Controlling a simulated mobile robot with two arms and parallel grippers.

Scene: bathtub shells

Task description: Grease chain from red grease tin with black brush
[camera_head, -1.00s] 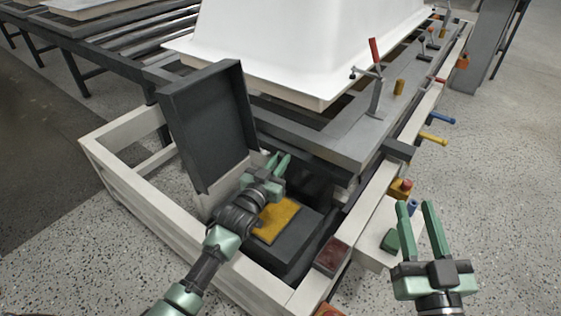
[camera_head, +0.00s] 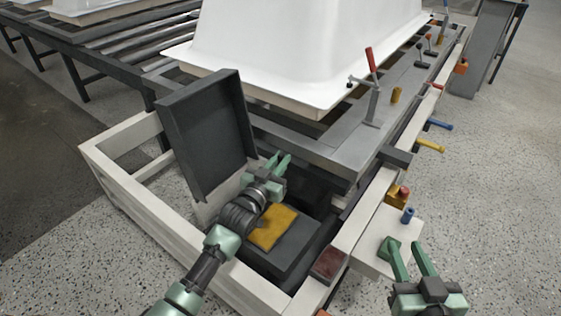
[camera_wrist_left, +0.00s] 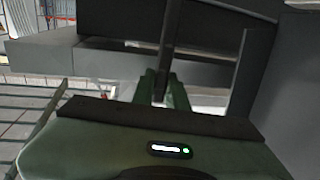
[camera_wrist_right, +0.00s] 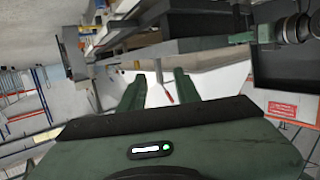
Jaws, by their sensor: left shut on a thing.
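A dark hinged cover (camera_head: 205,130) stands raised on the pale frame. My left gripper (camera_head: 281,160) is beside its lower right edge. In the left wrist view its fingers (camera_wrist_left: 162,88) are shut on a dark bar (camera_wrist_left: 168,45); I cannot tell whether this bar is part of the cover. A dark red square tin-like block (camera_head: 328,263) lies on the front rail. A small item with a red top (camera_head: 404,191) sits farther along. My right gripper (camera_head: 407,252) is open and empty over the white side shelf (camera_head: 372,252). I cannot make out the chain or the black brush.
A yellow pad (camera_head: 272,228) lies on a dark box below my left gripper. A white tub shell (camera_head: 300,50) stands behind. Coloured handles stick out along the right rail.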

